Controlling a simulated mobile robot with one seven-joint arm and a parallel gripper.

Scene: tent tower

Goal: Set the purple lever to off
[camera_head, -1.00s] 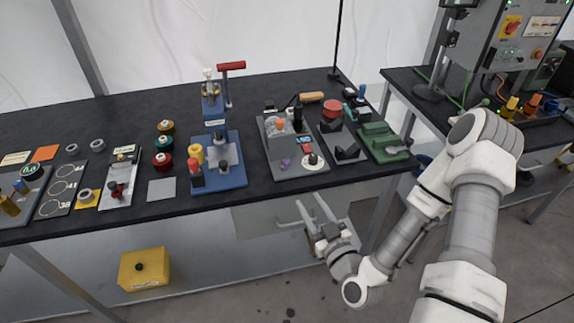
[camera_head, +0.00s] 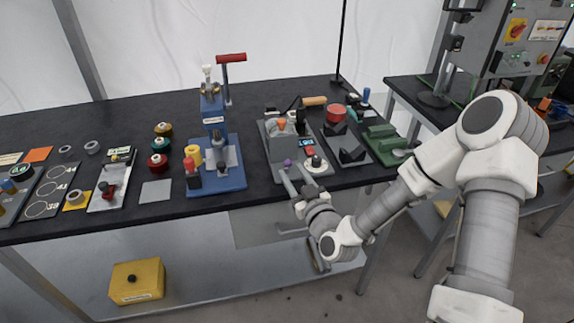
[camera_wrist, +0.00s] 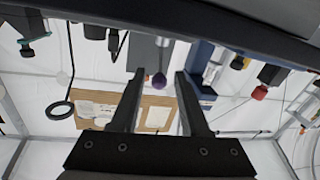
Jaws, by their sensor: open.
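The purple lever's round knob (camera_head: 287,162) is at the front of a grey device (camera_head: 280,145) on the black table, left of a white dial. In the wrist view the purple knob (camera_wrist: 159,81) appears between my two dark fingers, near their tips, with a gap on each side. My gripper (camera_head: 297,174) is open and comes in from the front, its fingertips close to the knob at the table's front edge. I cannot tell how deep the knob lies between the fingers. The lever's stem is mostly hidden.
A blue fixture (camera_head: 218,178) with a red-handled press stands left of the grey device. A yellow box (camera_head: 136,281) sits below the table.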

